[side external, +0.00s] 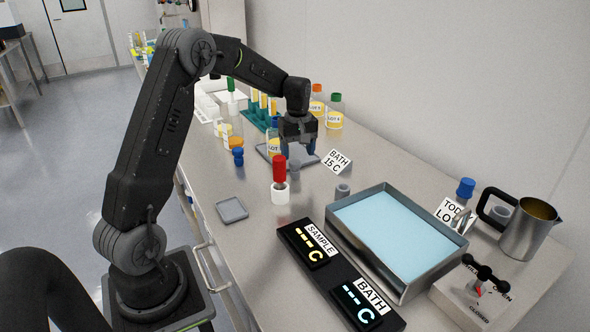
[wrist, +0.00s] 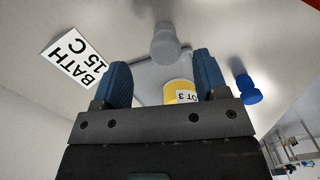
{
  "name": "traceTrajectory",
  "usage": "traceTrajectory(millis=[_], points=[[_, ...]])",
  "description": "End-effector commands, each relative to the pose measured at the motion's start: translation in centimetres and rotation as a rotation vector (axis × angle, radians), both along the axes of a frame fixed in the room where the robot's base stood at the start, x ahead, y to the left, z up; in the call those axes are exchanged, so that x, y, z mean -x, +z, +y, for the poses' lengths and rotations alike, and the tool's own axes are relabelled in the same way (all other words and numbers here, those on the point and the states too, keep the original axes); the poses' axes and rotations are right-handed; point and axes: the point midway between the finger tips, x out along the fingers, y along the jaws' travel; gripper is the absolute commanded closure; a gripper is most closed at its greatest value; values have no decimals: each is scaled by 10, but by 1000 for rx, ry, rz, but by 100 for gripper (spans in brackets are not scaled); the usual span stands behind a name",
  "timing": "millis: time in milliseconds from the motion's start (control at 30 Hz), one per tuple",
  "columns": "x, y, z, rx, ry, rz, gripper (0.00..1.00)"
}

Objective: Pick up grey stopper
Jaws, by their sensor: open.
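A small grey stopper (side external: 294,166) stands on the bench just in front of my gripper (side external: 298,149) in the side view. In the wrist view the grey stopper (wrist: 165,43) shows a little beyond the gap between my blue fingers (wrist: 162,75). The fingers are spread apart with nothing held between them. A bottle with a yellow band and a LOT 3 label (wrist: 181,92) shows partly behind the gripper body. Another small grey piece (side external: 343,191) stands on the bench near the water bath.
A BATH 15 C card (side external: 337,161) stands right of the gripper. A blue stopper (side external: 238,156) and a red-handled piece in a white base (side external: 279,184) stand to the left. The blue water bath (side external: 397,237) and two displays (side external: 310,243) are nearer the camera.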

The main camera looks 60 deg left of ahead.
Motion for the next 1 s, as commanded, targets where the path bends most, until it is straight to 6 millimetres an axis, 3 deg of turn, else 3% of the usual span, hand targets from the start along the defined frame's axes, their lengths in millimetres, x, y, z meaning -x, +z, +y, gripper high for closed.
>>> traceTrajectory(millis=[267,600,867,1000], points=[[1,-22,1,1,-1,1,33],[5,-65,4,-1,-1,-2,33],[5,-68,4,-2,-2,-4,33],[5,-68,4,-2,-2,-4,46]])
